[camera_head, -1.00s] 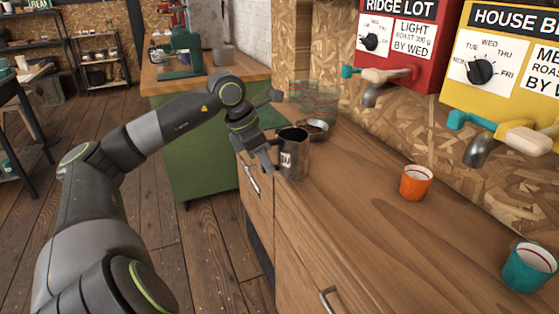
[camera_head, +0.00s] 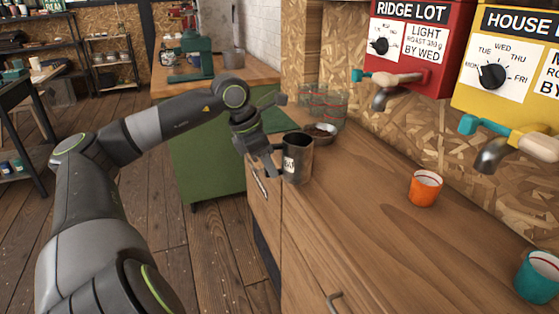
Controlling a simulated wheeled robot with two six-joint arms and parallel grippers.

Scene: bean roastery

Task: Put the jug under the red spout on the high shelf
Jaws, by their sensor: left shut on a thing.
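A dark metal jug (camera_head: 298,160) with a white label stands upright at the near left edge of the wooden counter. My left gripper (camera_head: 274,170) is at the jug's left side and shut on it, probably at the handle, which the fingers hide. The red dispenser (camera_head: 411,50) hangs on the wall at the upper right, labelled "RIDGE LOT". Its metal spout (camera_head: 381,98) points down over the counter, with a teal and wood lever beside it. The jug is left of this spout and apart from it. My right gripper does not show.
A bowl of beans (camera_head: 320,133) and clear glass containers (camera_head: 325,104) stand just behind the jug. An orange cup (camera_head: 425,188) and a teal cup (camera_head: 538,276) stand along the counter (camera_head: 365,220). A yellow dispenser (camera_head: 505,65) hangs right of the red one. The middle counter is clear.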

